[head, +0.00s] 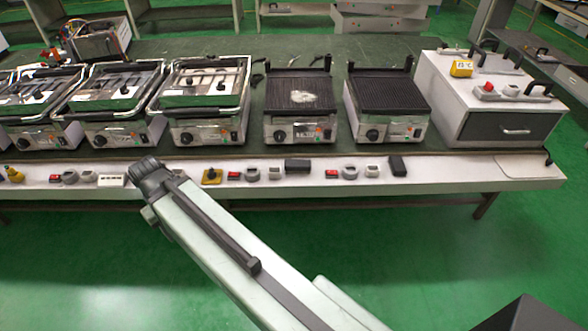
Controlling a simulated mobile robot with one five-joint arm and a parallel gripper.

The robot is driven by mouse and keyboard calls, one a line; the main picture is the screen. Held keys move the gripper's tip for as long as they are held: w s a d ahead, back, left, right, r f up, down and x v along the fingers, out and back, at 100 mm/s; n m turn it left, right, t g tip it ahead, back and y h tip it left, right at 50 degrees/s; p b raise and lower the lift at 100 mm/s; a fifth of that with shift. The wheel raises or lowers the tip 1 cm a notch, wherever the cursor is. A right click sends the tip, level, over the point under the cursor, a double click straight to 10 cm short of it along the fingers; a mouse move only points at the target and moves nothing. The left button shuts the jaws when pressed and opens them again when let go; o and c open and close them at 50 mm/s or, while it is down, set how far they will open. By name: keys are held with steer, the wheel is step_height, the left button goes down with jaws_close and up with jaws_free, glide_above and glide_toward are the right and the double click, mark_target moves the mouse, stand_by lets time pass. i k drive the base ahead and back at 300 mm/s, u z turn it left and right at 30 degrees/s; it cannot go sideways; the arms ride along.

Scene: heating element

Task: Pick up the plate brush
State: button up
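I cannot pick out a plate brush for certain. Two plain dark blocks lie among the small parts on the bench's white front ledge: one wide block (297,166) near the middle and one tilted block (397,166) farther right. Either is too small to identify. My pale arm reaches in from the lower right and ends in a dark joint in front of the ledge, left of the middle. No gripper fingers show, so I cannot see what the gripper holds.
A long bench (520,178) carries several contact grills, some with open frames, and two with dark ribbed plates (300,93). A grey-white box unit (470,100) with a dark drawer front stands at the right end. Small switches and knobs line the ledge. Green floor (420,240) in front is clear.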

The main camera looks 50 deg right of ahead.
mark_target(290, 164)
steer(key=u, duration=0.15)
steer(key=i, duration=1)
